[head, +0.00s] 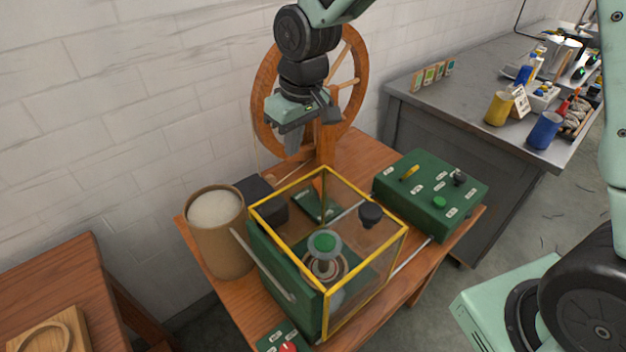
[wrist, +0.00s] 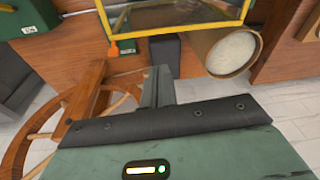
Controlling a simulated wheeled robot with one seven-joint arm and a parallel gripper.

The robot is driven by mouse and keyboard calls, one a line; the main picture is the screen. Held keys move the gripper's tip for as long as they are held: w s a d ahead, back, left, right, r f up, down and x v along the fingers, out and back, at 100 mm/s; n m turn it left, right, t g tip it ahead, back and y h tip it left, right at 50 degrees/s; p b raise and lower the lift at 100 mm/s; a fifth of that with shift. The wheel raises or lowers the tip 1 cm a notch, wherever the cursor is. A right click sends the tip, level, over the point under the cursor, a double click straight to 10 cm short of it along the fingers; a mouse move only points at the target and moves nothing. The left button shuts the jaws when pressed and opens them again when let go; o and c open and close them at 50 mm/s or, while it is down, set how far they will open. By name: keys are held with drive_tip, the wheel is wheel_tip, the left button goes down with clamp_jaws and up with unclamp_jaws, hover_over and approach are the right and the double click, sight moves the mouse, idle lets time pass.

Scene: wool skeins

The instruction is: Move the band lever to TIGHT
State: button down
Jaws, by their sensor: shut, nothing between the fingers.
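A green control box (head: 428,199) stands on the right of the wooden table. On its top are a yellow lever (head: 410,172), a black knob (head: 459,178), a green button (head: 439,202) and several small white labels too small to read. I cannot tell which control is the band lever. My gripper (head: 291,143) is shut and empty, pointing down in front of the spinning wheel, left of the control box and apart from it. Its closed fingers show in the wrist view (wrist: 157,88). A small orange piece (wrist: 114,50) shows under the yellow frame there.
A yellow-framed clear guard (head: 366,275) covers a green machine at the table's front. A tan canister (head: 217,230) stands left of it. The wooden spinning wheel (head: 265,85) is behind my gripper. A grey bench (head: 455,105) with cups is at right.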

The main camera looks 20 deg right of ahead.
drive_tip(key=w+d+f+m+t+b, duration=0.1)
drive_tip(key=w+d+f+b, duration=0.3)
drive_tip(key=w+d+f, duration=0.4)
drive_tip(key=w+f, duration=0.5)
drive_tip(key=w, duration=0.2)
drive_tip(key=shift+w+f+m+b, duration=0.2)
drive_tip(key=shift+f+m+b, duration=0.05)
drive_tip(key=shift+m+b, duration=0.1)
drive_tip(key=shift+h, duration=0.3)
drive_tip(key=x, duration=1)
drive_tip(key=shift+a+f+p, duration=0.1)
drive_tip(key=shift+a+p, duration=0.05)
drive_tip(key=shift+p, duration=0.25)
drive_tip(key=shift+s+d+r+p, duration=0.2)
drive_tip(key=shift+s+r, duration=0.2)
drive_tip(key=shift+s, duration=0.1)
drive_tip(key=shift+s+d+r+p, duration=0.15)
drive_tip(key=shift+s+d+r, duration=0.1)
drive_tip(key=shift+s+r, duration=0.2)
drive_tip(key=shift+s+d+r, duration=0.15)
drive_tip(key=shift+s+d, duration=0.1)
drive_tip(key=shift+s, duration=0.45)
